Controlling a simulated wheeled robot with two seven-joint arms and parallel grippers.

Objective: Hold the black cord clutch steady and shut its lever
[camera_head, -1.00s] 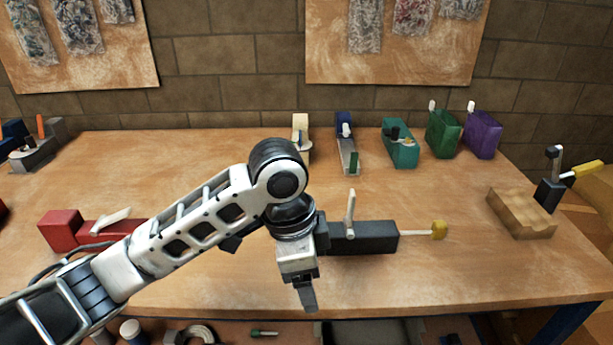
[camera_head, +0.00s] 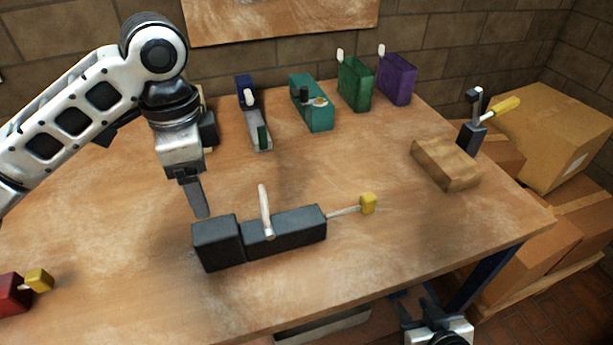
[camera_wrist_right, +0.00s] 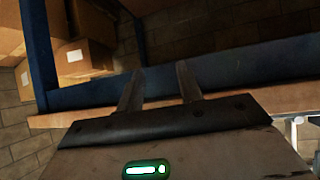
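The black cord clutch (camera_head: 285,233) lies on the table, a dark block in two parts. Its pale lever (camera_head: 265,210) stands up from the body, near upright. A pale rod runs right from it to a yellow end block (camera_head: 368,203). My left gripper (camera_head: 198,198) points down just behind and above the clutch's left end, with a visible gap. Only one finger shows from this side, so its opening is hidden. My right gripper (camera_head: 420,308) is low at the right, beyond the table's front edge. Its fingers, also in the right wrist view (camera_wrist_right: 158,88), are apart and empty.
A wooden block (camera_head: 445,165) and a small black clamp with a yellow handle (camera_head: 472,137) sit at the right. Teal (camera_head: 312,103), green (camera_head: 355,85) and purple (camera_head: 398,80) devices line the back. A red device (camera_head: 12,294) is at left. The table around the clutch is clear.

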